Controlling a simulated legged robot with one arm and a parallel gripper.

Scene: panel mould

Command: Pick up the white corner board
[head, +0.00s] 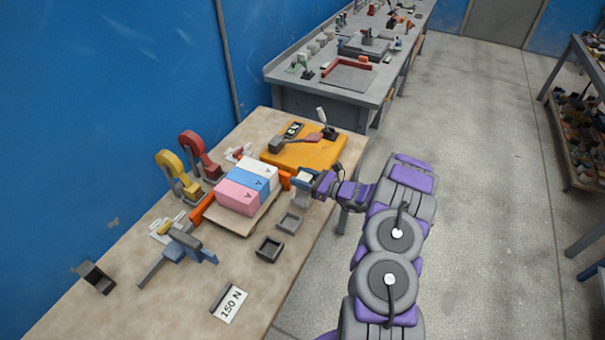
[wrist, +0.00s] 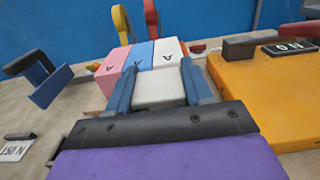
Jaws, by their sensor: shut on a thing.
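My gripper (head: 304,180) is at the right side of the striped block stack, near the table's right edge. In the wrist view its two blue fingers (wrist: 159,84) are shut on a white piece, the white corner board (wrist: 160,90), which lies between them. The stack has a pink block (head: 238,198), a blue block (head: 255,181) and a white block (head: 262,168), each marked with a letter. I cannot tell whether the board touches the stack.
An orange case (head: 303,155) stands just behind my gripper. Orange clamps flank the stack. A blue-grey clamp (head: 178,247) and a "150 N" label (head: 230,303) lie nearer. The front table area is mostly clear.

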